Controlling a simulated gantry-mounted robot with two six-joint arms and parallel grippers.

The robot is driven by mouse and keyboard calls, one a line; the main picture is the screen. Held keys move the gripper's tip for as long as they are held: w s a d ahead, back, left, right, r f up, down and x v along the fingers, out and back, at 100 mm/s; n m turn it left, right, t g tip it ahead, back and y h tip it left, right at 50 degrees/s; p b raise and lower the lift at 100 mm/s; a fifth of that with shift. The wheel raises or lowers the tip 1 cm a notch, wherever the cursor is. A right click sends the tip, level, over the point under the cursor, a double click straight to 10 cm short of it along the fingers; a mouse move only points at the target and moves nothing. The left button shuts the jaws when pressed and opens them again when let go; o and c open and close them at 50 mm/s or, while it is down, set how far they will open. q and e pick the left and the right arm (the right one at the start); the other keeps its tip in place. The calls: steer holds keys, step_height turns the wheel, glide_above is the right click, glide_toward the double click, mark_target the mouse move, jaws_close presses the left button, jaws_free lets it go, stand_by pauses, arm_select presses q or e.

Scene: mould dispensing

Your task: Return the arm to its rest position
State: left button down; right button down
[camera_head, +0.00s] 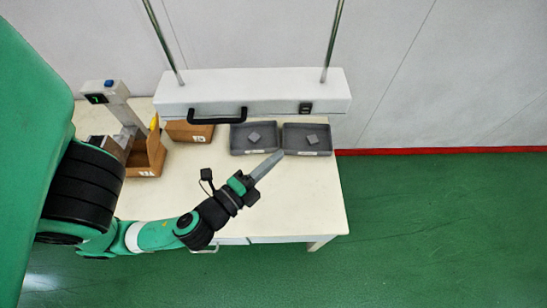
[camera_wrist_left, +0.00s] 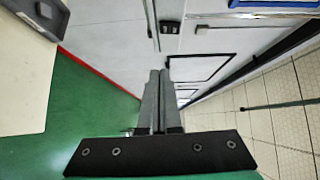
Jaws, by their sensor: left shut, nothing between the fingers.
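My left gripper (camera_head: 268,165) is shut and empty in the head view. It is held above the right part of the cream table (camera_head: 312,192), with its fingers angled up and to the right toward the grey trays. In the left wrist view its two grey fingers (camera_wrist_left: 158,85) lie side by side with nothing between them. They point toward the wall, cabinets and floor beyond the table. My right gripper is not in either view.
Two grey trays (camera_head: 234,151) (camera_head: 327,150), each with a small grey block, stand at the back of the table. Cardboard boxes (camera_head: 157,157) and a device with a display (camera_head: 100,98) stand at the left. A white bar with a black handle (camera_head: 232,90) spans the back. Green floor lies clear at right.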

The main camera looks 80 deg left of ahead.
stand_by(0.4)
arm_select(q)
steer(key=w+d+r+n+t+y, duration=0.1)
steer(key=w+r+n+t, duration=0.35)
steer(key=r, duration=0.95)
steer(key=w+d+r+n+t+y, duration=0.1)
steer(key=w+d+r+n, duration=0.1)
steer(key=w+r+n, duration=0.9)
steer(key=s+d+r+m+t+h, duration=0.1)
steer(key=d+r+m+t+h, duration=0.15)
steer(key=r+h, duration=0.35)
steer(key=d+r+m+t+h, duration=0.1)
steer(key=d+r+t+h, duration=0.1)
steer(key=d+r+h, duration=0.35)
steer(key=s+d+r+m+t+h, duration=0.1)
steer(key=d+r+m+t+h, duration=0.15)
steer(key=r, duration=0.55)
step_height(320, 180, up, 16)
steer(key=p, duration=1.5)
steer(key=shift+a+f+n+p, duration=0.15)
steer(key=shift+a+n+p, duration=0.05)
steer(key=shift+n+p, duration=0.15)
steer(key=shift+s, duration=0.1)
